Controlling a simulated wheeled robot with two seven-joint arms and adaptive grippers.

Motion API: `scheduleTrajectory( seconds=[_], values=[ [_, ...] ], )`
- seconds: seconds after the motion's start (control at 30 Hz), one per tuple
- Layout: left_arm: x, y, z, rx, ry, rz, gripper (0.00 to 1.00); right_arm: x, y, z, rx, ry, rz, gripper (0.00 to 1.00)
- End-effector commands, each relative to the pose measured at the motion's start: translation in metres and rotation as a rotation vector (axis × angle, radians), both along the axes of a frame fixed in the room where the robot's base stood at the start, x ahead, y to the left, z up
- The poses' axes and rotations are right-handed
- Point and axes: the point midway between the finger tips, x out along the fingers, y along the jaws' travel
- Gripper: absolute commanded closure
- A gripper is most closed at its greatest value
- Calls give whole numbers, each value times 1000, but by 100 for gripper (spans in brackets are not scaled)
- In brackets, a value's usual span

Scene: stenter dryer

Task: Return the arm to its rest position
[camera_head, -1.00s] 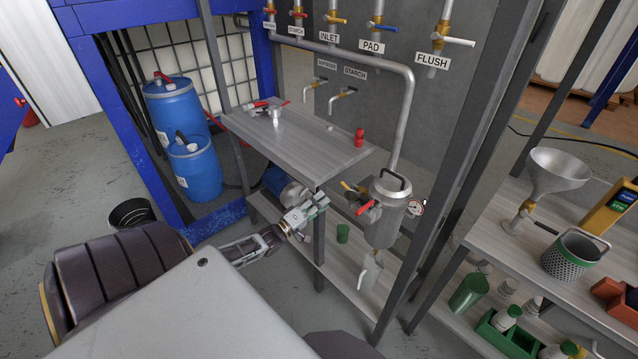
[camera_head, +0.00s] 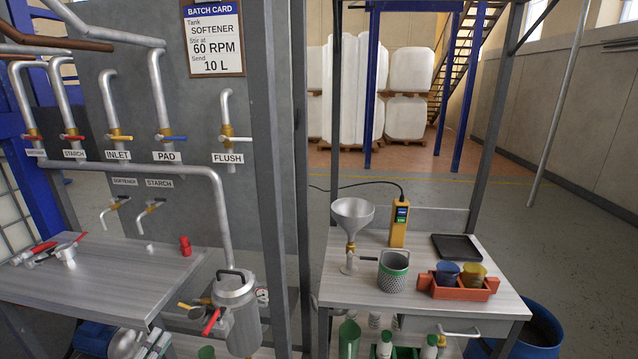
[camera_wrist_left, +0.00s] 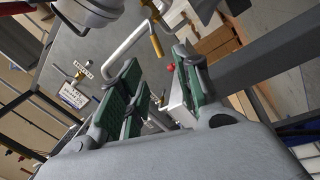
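Most of my left arm is out of that view. In the left wrist view the two green-padded fingers of the gripper (camera_wrist_left: 160,85) stand apart with nothing held between them. My right gripper is in neither view.
A pipe panel with labelled valves and a batch card (camera_head: 213,37) stands behind the bench. A second table (camera_head: 340,290) at right holds a funnel (camera_head: 352,214), a mesh basket (camera_head: 393,272), a yellow device (camera_head: 398,226) and a red caddy (camera_head: 466,288). Steel posts stand between the tables.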

Motion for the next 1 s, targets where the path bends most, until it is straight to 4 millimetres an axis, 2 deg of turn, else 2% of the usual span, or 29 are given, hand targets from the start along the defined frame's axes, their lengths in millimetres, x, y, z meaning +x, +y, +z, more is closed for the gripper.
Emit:
scheduleTrajectory(
  seconds=[0.27, 0.47, 0.67, 0.77, 0.87, 1.0],
  values=[
    [3, 4, -17, 264, 44, 55, 66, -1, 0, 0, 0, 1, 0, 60],
    [3, 11, -43, 508, 117, 83, 66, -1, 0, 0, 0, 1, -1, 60],
    [-7, 32, -86, 773, 234, 95, 66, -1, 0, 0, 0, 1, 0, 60],
    [-17, 47, -115, 912, 310, 88, 66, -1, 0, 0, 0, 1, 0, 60],
    [-33, 65, -147, 1055, 398, 70, 66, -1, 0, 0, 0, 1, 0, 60],
    [-63, 89, -197, 1241, 534, 22, 66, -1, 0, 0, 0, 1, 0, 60]
  ],
)
